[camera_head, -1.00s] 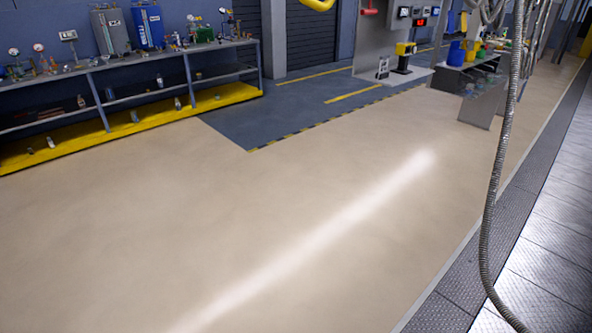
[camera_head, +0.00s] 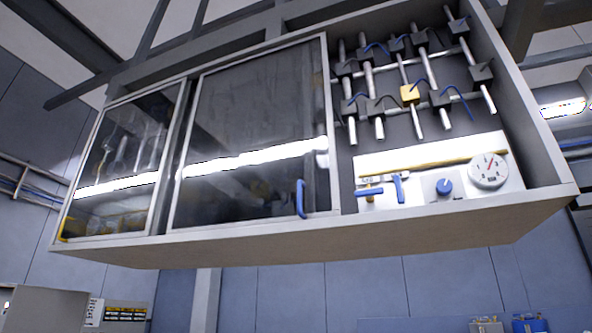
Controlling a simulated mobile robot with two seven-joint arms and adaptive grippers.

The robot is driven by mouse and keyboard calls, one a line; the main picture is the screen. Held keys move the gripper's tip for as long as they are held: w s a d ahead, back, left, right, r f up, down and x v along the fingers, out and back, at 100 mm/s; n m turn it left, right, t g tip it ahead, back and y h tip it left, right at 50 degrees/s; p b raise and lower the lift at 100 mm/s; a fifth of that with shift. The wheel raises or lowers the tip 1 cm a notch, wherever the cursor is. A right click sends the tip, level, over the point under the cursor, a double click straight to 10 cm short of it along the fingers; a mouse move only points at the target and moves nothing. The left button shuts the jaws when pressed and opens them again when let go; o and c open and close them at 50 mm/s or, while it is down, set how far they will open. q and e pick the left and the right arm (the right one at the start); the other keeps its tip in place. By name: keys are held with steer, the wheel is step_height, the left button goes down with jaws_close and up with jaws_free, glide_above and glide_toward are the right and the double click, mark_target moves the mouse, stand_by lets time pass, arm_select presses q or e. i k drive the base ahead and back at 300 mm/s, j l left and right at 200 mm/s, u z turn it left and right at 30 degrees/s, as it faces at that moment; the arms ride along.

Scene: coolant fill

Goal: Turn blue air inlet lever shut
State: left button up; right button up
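In the head view a wall cabinet (camera_head: 300,235) hangs overhead, with its right section uncovered. On a white panel (camera_head: 430,196) low in that section are a brass-coloured pipe (camera_head: 432,163), a blue lever (camera_head: 369,191) lying roughly level at its left end, and a blue upright handle (camera_head: 399,188) beside it. A round blue knob (camera_head: 444,187) and a white dial gauge (camera_head: 488,170) are farther right. No label shows which blue part is the air inlet lever. Neither gripper is in view.
Dark glass doors (camera_head: 255,130) cover the left and middle; one has a blue pull handle (camera_head: 301,198). Above the panel are several grey valve blocks with thin blue levers and one yellow block (camera_head: 410,94).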

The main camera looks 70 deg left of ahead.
mark_target(401, 198)
steer(key=u, duration=1.25)
steer(key=l+u, duration=0.1)
steer(key=u, duration=0.35)
steer(key=k+u, duration=0.15)
steer(key=u, duration=0.75)
steer(key=k+l, duration=0.05)
